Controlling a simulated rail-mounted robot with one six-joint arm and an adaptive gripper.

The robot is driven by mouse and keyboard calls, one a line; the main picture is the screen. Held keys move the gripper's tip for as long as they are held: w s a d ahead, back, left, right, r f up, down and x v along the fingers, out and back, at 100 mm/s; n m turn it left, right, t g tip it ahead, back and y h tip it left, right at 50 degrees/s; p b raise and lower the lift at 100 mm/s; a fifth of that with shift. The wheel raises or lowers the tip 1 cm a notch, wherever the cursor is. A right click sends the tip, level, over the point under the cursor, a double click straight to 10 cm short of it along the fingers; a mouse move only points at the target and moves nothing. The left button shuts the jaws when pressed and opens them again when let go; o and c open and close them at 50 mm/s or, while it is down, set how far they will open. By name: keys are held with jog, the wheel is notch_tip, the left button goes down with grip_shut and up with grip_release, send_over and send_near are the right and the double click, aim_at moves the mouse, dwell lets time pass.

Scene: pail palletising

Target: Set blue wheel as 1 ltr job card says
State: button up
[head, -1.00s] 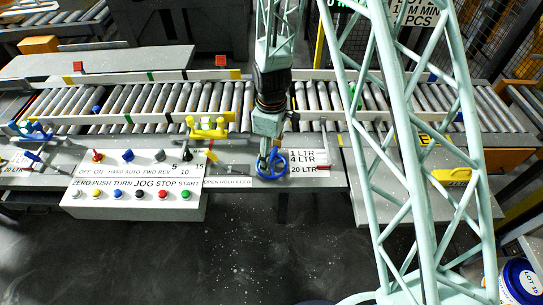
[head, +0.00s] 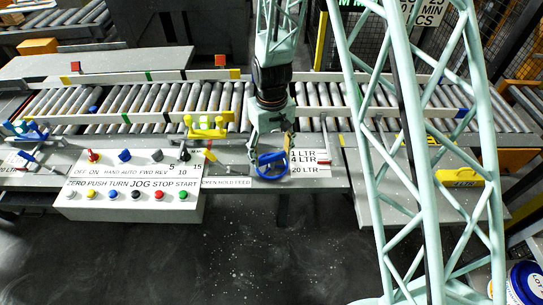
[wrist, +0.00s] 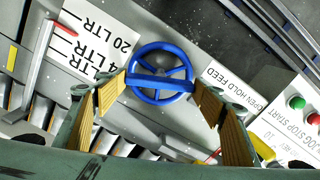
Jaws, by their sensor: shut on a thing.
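The blue wheel (head: 262,173) is a spoked handwheel on the grey bench front, left of a white scale plate (head: 309,168) marked 1 LTR, 4 LTR and 20 LTR. My gripper (head: 272,156) is over it from above. In the wrist view, the yellow-padded fingers of my gripper (wrist: 161,82) are shut on opposite sides of the rim of the blue wheel (wrist: 160,76). A red-and-white lever (wrist: 38,57) stands beside the scale. The job card is not clearly readable; a sign (head: 430,13) at top right is partly hidden by my lattice frame.
An OPEN HOLD FEED label (head: 226,183) lies left of the wheel. Further left is a control box (head: 132,190) with several knobs and buttons. A roller conveyor (head: 205,105) runs behind. A yellow handle (head: 207,128) is on its near rail. A pail (head: 525,284) stands bottom right.

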jog(key=m+b, duration=0.1)
jog(key=m, duration=0.4)
jog(key=m+b, duration=0.1)
jog(key=m, duration=0.4)
jog(key=shift+m, duration=0.3)
jog(key=m+b, duration=0.1)
jog(key=m, duration=0.4)
jog(key=shift+m+b, duration=0.3)
jog(key=shift+m, duration=2.2)
jog(key=o, duration=0.8)
jog(key=shift+o, duration=0.2)
jog(key=shift+r, duration=0.15)
